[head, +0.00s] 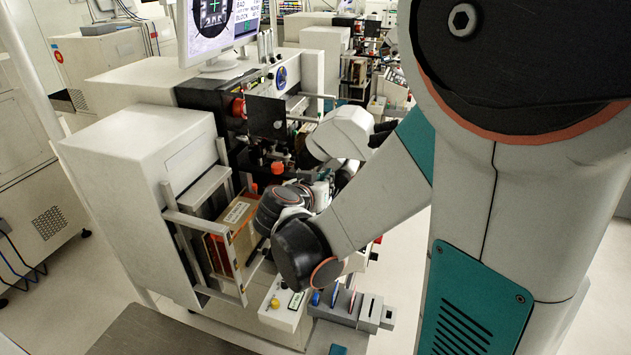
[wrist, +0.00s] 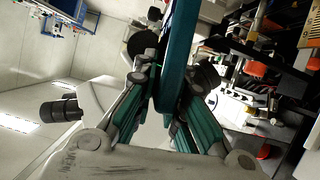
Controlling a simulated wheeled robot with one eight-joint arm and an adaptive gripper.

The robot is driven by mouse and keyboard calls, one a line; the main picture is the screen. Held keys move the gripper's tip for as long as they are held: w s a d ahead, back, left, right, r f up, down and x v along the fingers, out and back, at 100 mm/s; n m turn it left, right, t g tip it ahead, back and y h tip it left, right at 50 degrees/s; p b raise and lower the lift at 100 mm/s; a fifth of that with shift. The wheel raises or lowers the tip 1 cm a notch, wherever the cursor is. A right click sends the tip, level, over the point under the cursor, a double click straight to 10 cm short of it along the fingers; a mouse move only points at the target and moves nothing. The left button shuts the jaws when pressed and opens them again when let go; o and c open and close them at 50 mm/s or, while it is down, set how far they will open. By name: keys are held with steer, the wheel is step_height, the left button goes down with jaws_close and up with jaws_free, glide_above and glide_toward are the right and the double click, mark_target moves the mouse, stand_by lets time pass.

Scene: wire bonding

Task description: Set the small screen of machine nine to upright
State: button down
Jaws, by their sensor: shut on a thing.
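In the wrist view my gripper (wrist: 176,68) is shut on a thin flat slab with a teal edge, seen edge-on. I take it for the small screen (wrist: 178,45). It runs from the top of the picture down between the fingers, so its face and exact tilt cannot be read. In the head view my arm reaches in front of machine nine (head: 150,150), with the wrist bent low at its front. The fingers and the held screen are largely hidden there behind my own arm and the machine parts.
A large monitor (head: 215,25) stands on top of the machine. A white metal frame (head: 178,240) with a brown box (head: 232,235) is left of my wrist. A white control box (head: 283,303) and grey button blocks (head: 345,308) sit below. Open floor lies at the right.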

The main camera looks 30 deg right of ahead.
steer(key=shift+s+d, duration=0.15)
steer(key=shift+s, duration=0.05)
stand_by(0.4)
steer(key=c, duration=1.6)
jaws_free()
steer(key=shift+c, duration=0.2)
steer(key=v, duration=1.2)
steer(key=shift+s, duration=0.1)
